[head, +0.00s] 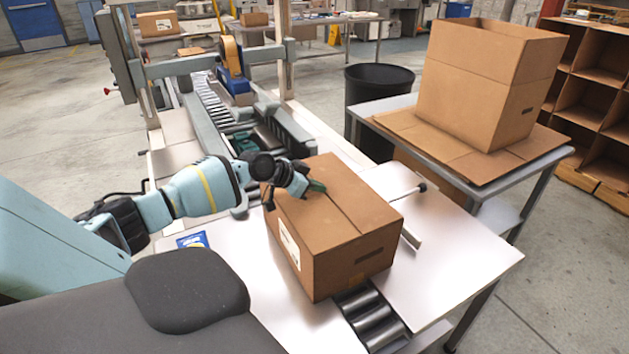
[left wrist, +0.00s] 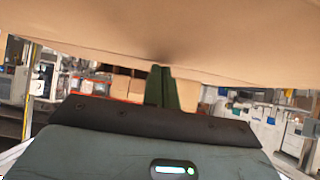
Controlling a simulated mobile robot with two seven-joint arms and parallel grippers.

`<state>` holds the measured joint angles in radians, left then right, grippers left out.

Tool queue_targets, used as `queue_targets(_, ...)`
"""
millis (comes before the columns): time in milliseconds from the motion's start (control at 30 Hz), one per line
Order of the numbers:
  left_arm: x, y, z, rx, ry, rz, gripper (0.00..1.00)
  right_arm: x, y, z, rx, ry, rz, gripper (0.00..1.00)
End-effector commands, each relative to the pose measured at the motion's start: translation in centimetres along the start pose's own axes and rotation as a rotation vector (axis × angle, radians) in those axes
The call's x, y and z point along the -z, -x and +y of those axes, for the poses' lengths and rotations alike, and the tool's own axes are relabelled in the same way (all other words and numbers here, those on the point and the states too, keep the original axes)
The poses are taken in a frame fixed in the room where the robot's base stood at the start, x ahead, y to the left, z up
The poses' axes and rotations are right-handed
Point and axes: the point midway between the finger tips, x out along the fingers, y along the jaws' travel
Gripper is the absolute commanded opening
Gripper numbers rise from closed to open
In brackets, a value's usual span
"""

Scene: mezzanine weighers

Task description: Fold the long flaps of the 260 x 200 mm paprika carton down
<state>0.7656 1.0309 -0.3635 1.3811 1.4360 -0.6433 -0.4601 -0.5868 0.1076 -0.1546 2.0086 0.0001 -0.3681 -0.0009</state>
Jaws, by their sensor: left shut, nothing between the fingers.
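The brown paprika carton (head: 345,245) stands on the packing table with a white label on its left side. Its long flaps (head: 345,205) lie down over the top, nearly flat, and meet along a seam. My left gripper (head: 316,187) is shut and empty at the far end of the carton top, by the seam. In the left wrist view its green fingers (left wrist: 161,88) are together, close against the cardboard (left wrist: 150,40); I cannot tell whether they touch. The short flaps are hidden. My right gripper is not in view.
A roller conveyor with a tape machine (head: 232,70) runs behind the carton. A blue packet (head: 192,240) lies left of it. A metal stop (head: 412,238) stands to its right. An open-topped carton (head: 485,85) sits on flat cardboard on the side table; a black bin (head: 378,95) is behind.

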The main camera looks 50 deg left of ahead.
Motion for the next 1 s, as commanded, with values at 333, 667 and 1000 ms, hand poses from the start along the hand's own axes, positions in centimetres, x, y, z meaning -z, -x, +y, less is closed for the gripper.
queue_targets(333,1.2,0.9,0.0,0.000,-0.001,0.002,0.00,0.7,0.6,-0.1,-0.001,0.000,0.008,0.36)
queue_targets(667,1.2,0.9,0.0,0.000,0.000,0.000,0.00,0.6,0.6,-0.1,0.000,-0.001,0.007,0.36)
queue_targets(1000,1.2,4.9,-0.1,0.003,-0.002,-0.002,0.00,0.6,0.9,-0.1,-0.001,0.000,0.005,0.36)
